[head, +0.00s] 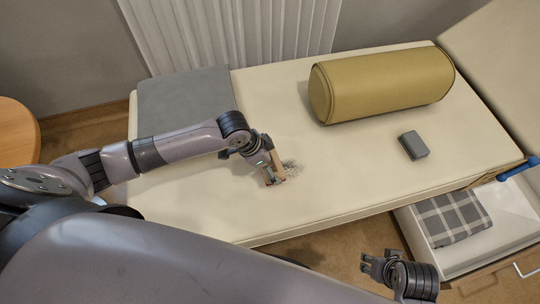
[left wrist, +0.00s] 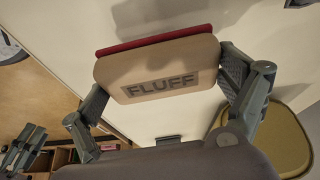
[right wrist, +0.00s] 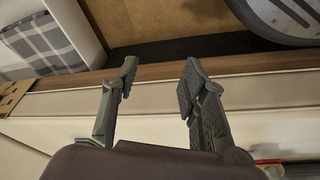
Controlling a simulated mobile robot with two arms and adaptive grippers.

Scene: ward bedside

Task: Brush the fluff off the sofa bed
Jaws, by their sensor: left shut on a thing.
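The cream sofa bed (head: 330,195) spans the middle of the head view. My left gripper (head: 268,170) is low over it, shut on a wooden brush (head: 271,178). In the left wrist view the brush (left wrist: 155,72) is a tan block marked FLUFF with a red edge, between both fingers. A patch of grey fluff (head: 292,168) lies on the bed just right of the brush; whether they touch is unclear. Grey specks also show near the bed's left front edge, partly behind my arm. My right gripper (head: 374,264) is open and empty in front of the bed; its spread fingers show in the right wrist view (right wrist: 157,80).
A mustard bolster (head: 385,85) and a small dark grey block (head: 413,145) rest on the bed. A grey pad (head: 185,95) covers its far left corner. An open drawer (head: 502,232) at right holds a checked cloth (head: 455,218). A round table (head: 18,130) stands left.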

